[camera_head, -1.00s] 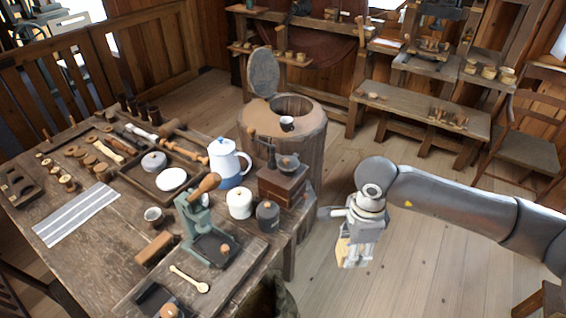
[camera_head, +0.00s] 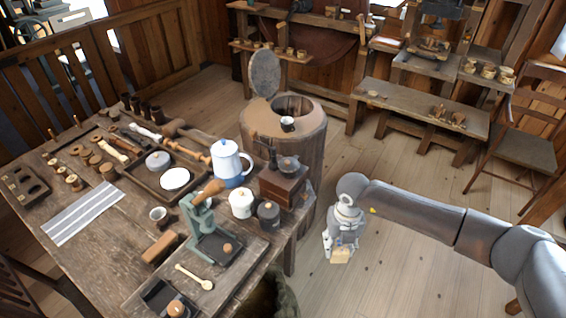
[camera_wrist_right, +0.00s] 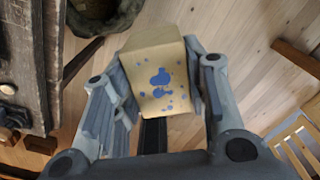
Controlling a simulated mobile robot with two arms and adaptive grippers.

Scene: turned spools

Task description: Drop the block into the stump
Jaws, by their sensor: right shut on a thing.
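My right gripper (camera_head: 341,246) is shut on a pale tan block (camera_head: 341,256) and holds it over the wooden floor, to the right of the table. In the right wrist view the block (camera_wrist_right: 160,78) shows blue spots on its face and sits between the two fingers of the gripper (camera_wrist_right: 165,95). The stump (camera_head: 312,135) is a round wooden barrel-like piece behind the table, with a dark opening in its top and its round lid (camera_head: 264,74) tilted up at the back. My left gripper is not in view.
The wooden table (camera_head: 110,235) is crowded with a blue-and-white pot (camera_head: 229,160), a coffee grinder (camera_head: 284,182), a green press (camera_head: 203,222) and spools. A bench (camera_head: 420,110) and a chair (camera_head: 520,145) stand at the back right. Floor around the gripper is clear.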

